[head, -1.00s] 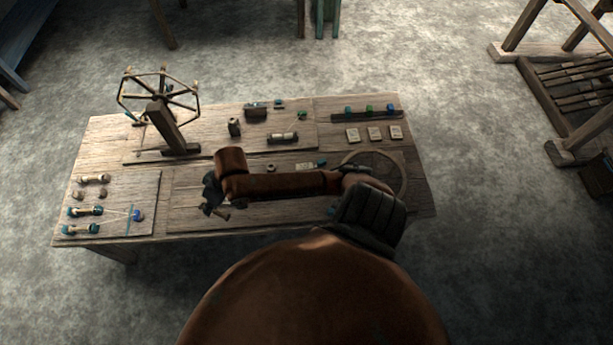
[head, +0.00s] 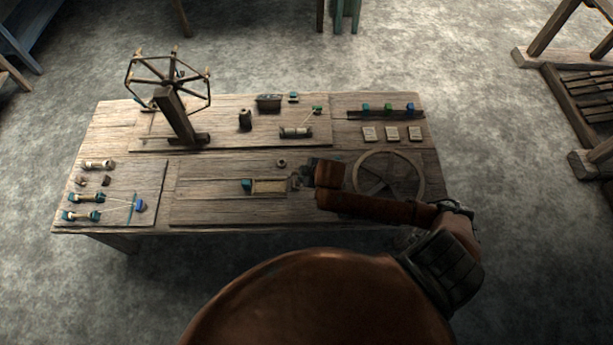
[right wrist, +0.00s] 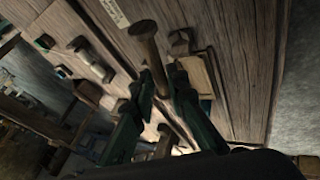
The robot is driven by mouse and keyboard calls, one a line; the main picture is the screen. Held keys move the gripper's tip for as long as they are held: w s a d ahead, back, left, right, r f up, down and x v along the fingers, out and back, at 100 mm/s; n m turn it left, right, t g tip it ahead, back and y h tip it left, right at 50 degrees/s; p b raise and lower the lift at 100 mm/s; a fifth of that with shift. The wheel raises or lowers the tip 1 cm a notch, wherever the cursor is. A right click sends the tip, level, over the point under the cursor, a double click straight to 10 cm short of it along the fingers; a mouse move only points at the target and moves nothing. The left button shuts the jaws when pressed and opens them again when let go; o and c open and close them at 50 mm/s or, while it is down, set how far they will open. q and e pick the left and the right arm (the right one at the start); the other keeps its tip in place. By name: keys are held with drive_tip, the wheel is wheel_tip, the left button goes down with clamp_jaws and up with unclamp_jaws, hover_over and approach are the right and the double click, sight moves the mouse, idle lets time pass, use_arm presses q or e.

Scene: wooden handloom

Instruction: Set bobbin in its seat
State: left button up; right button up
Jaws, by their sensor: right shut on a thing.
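My right gripper (head: 300,180) is over the front middle of the table, with its arm coming in from the right. In the right wrist view its green fingers (right wrist: 160,88) are shut on a wooden bobbin (right wrist: 147,48), whose flanged end sticks out past the fingertips. My left gripper is not in view.
A spoked winder (head: 172,100) stands at the back left. Bobbins with blue ends (head: 82,199) lie at the left. A round spoked wheel (head: 408,178) is right of the gripper. A small brown block (head: 281,162) sits behind the pale piece. The board's front left is bare.

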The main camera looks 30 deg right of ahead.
drive_tip(key=f, duration=0.1)
drive_tip(key=d+f+n, duration=0.1)
drive_tip(key=n+t, duration=0.1)
drive_tip(key=shift+s+d+f+b, duration=0.1)
drive_tip(key=shift+d+f+b, duration=0.15)
drive_tip(key=shift+f+b, duration=0.15)
drive_tip(key=shift+f+n+t, duration=0.15)
drive_tip(key=shift+n+t, duration=0.15)
drive_tip(key=shift+n, duration=0.2)
wheel_tip(320, 180, down, 4)
drive_tip(key=b, duration=0.5)
drive_tip(key=shift+f, duration=0.75)
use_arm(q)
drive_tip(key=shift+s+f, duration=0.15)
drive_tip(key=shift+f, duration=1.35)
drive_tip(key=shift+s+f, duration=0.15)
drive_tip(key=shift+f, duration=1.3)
use_arm(e)
drive_tip(key=shift+f, duration=0.7)
